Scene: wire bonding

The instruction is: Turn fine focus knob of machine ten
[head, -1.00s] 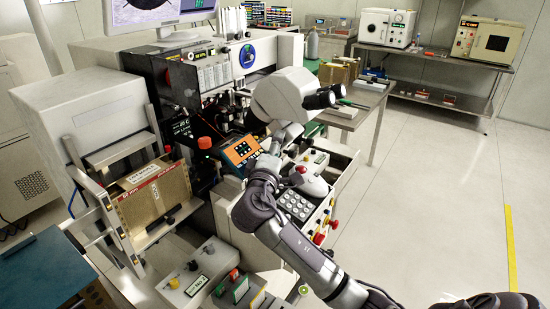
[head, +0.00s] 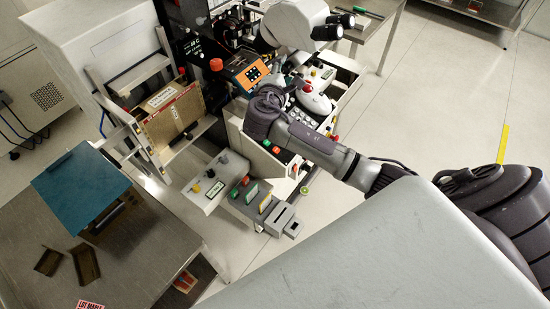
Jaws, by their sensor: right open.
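The wire bonding machine stands at the upper middle of the head view, with a white microscope head (head: 295,22) and two black eyepieces. My right arm reaches in from the right across the machine's front. My right gripper (head: 287,66) is just below the microscope head, open, its fingers small and partly hidden by my wrist. I cannot make out the fine focus knob, and whether the gripper touches it cannot be told. My left gripper is not in view.
An orange-framed control screen (head: 250,73) is left of my wrist. A brown box (head: 172,115) stands in a rack at left. A blue-topped box (head: 80,185) sits on a metal table. Floor at right is clear.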

